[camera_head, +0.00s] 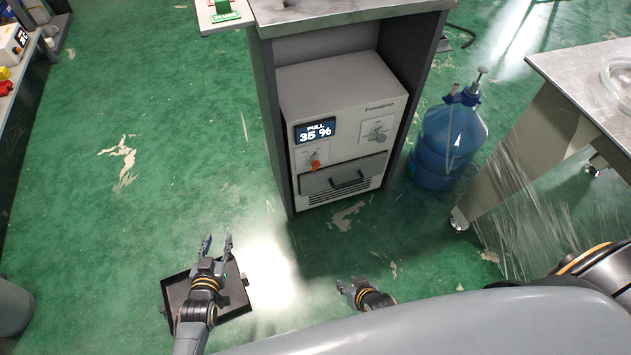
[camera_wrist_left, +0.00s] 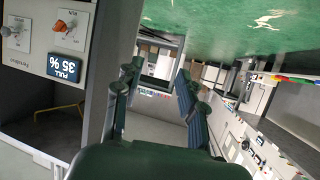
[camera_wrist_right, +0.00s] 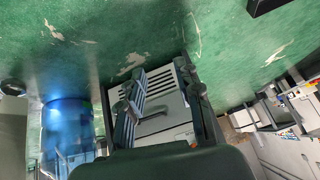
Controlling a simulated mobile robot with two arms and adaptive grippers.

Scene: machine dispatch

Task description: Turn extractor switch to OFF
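The extractor (camera_head: 340,105) is a light grey box inside a dark-sided cabinet. Its display (camera_head: 315,131) reads "PULL 35 %". An orange switch (camera_head: 315,163) is below the display, and a grey knob (camera_head: 377,130) is to the right. In the left wrist view the display (camera_wrist_left: 64,69) and orange switch (camera_wrist_left: 65,26) appear upside down at the left. My left gripper (camera_head: 216,240) is open and empty, low and left of the extractor, apart from it. My right gripper (camera_wrist_right: 168,95) is open and empty, below the extractor front in the head view.
A drawer (camera_head: 345,178) with a dark handle is under the controls. A blue water bottle (camera_head: 447,140) with a pump stands right of the cabinet. A metal-topped table (camera_head: 580,75) is at the far right.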

